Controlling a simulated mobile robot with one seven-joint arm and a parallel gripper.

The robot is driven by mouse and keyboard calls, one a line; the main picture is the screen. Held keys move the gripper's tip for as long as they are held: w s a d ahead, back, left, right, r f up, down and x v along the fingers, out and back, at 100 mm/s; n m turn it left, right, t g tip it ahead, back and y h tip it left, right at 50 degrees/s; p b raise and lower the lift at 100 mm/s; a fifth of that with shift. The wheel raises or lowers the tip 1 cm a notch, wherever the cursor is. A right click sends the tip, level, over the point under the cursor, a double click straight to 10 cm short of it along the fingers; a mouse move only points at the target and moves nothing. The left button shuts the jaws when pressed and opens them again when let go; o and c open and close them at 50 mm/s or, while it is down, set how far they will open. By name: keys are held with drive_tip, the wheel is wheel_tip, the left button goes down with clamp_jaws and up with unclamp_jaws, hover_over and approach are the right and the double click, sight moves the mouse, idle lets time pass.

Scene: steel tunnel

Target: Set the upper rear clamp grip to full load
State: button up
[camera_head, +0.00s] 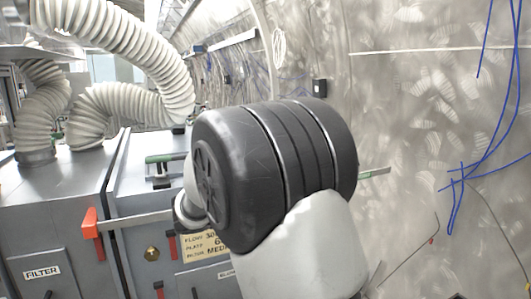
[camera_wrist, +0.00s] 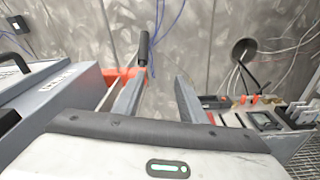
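My gripper (camera_wrist: 160,76) is open in the wrist view, with two grey fingers apart and nothing held between them. A dark upright grip (camera_wrist: 143,48) stands just beyond the left fingertip, beside an orange-red part (camera_wrist: 122,75); I cannot tell whether the finger touches it. In the head view a green-ended bar (camera_head: 165,157) lies on the grey cabinet, and another green-ended piece (camera_head: 375,173) shows right of my dark arm joint. A red block (camera_head: 90,222) sits on a bar at the cabinet front. My gripper is hidden there. I cannot tell which is the upper rear clamp grip.
Grey filter cabinets (camera_head: 45,210) with ribbed hoses (camera_head: 130,45) fill the left. A curved metal wall with blue cables (camera_head: 465,175) stands at the right. In the wrist view, a panel of small devices (camera_wrist: 262,118) and a wall hole (camera_wrist: 244,48) lie right of my gripper.

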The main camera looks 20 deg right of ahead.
drive_tip(key=shift+n+t+h, duration=0.4)
drive_tip(key=shift+n+t, duration=0.3)
drive_tip(key=w+x, duration=0.1)
drive_tip(key=x, duration=0.4)
drive_tip(key=r+p+x, duration=0.1)
drive_tip(key=x, duration=0.4)
drive_tip(key=w+x, duration=0.1)
drive_tip(key=x, duration=0.5)
drive_tip(key=shift+w+a+r+p, duration=0.2)
drive_tip(key=shift+w+a+p, duration=0.1)
drive_tip(key=shift+w+p, duration=0.1)
clamp_jaws()
